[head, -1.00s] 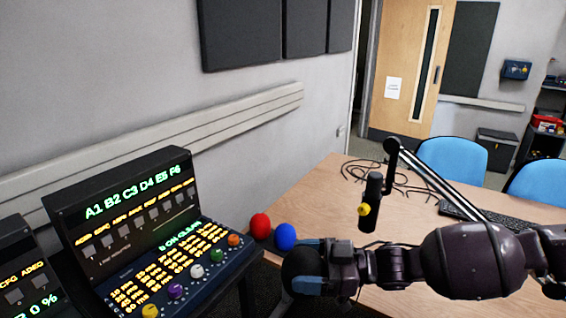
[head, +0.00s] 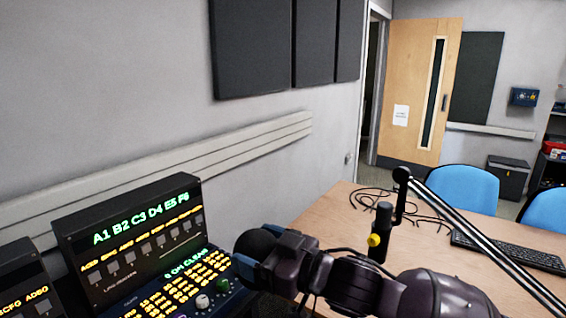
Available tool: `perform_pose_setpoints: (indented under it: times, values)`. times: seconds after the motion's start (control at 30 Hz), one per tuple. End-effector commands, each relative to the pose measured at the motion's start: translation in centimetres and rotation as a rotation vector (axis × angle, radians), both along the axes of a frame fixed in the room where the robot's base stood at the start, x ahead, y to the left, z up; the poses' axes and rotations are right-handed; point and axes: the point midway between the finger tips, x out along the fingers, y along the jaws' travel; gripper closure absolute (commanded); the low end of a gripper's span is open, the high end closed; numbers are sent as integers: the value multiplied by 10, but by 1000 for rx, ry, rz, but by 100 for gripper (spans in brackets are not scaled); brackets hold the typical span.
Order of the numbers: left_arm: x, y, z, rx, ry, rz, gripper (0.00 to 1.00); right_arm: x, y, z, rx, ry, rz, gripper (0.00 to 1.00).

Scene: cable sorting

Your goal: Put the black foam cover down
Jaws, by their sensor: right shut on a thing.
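The black foam cover (head: 256,244) is a dark round ball at the tip of my right arm. My right gripper (head: 252,262) is shut on it and holds it by the table's near left corner, in front of the right end of the console. The gripper's wrist and fingers hide part of the cover, and I cannot tell whether it touches anything below. My left gripper is not in view.
A black microphone (head: 381,228) with a yellow knob hangs from a boom arm (head: 470,230) above the wooden table (head: 335,212). Loose black cables (head: 375,197) and a keyboard (head: 510,252) lie further back. A lit console (head: 130,240) stands at left.

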Motion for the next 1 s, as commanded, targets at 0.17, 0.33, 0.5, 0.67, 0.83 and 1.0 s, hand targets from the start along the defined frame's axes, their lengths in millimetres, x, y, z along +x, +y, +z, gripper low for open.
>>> perform_pose_setpoints:
  times: [0.17, 0.33, 0.5, 0.67, 0.83, 1.0]
  values:
    - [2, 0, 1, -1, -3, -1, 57, 10, -23, 14, 9, 8, -208, 46]
    - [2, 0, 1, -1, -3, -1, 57, 22, -65, 12, 5, 12, -422, 46]
    - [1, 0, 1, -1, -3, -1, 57, 29, -111, -4, 2, 11, -603, 46]
    - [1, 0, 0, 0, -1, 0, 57, 29, -153, -26, 0, 11, -742, 46]
    - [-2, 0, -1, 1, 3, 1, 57, 20, -193, -57, -2, 11, -860, 46]
    - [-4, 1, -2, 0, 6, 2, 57, 6, -225, -93, -4, 11, -956, 46]
